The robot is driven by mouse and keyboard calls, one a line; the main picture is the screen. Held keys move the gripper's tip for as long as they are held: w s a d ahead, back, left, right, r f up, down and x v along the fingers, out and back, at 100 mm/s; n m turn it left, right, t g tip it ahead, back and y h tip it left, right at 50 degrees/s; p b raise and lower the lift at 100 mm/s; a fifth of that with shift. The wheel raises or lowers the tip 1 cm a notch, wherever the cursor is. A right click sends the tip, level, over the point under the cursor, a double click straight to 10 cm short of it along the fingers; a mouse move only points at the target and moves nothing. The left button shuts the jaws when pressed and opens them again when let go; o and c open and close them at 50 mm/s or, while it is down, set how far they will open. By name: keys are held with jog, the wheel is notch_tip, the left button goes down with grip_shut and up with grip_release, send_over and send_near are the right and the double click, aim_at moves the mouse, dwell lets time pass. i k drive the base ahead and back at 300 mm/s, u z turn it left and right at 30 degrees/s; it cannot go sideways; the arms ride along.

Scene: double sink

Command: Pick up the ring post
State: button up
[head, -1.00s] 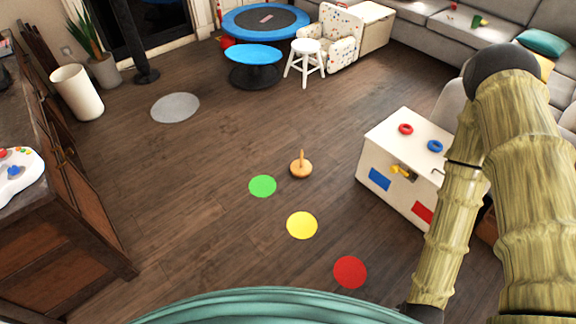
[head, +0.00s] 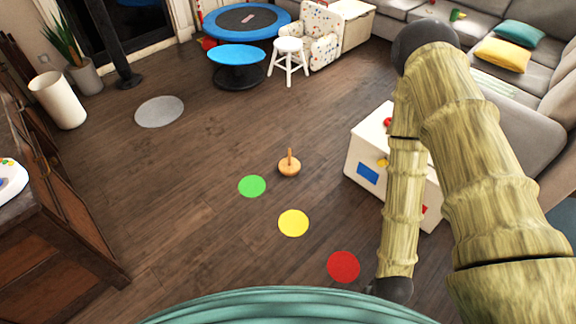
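The ring post (head: 289,165) is a small wooden peg on a round base. It stands upright on the dark wood floor near the middle of the head view, just above and right of the green floor disc. No rings show on it. My arm, in a bamboo-like texture, is folded on the right side of the view, well apart from the post. My gripper's fingers do not show in the view.
Green (head: 252,186), yellow (head: 293,223) and red (head: 343,266) discs lie flat on the floor. A white toy box (head: 362,148) stands right of the post, partly hidden by my arm. A wooden cabinet (head: 60,240) is at left.

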aim_at(289, 167)
jog(key=z, duration=0.6)
jog(key=i, duration=1.55)
jog(key=u, duration=0.9)
jog(key=i, duration=0.55)
jog(key=u, duration=0.55)
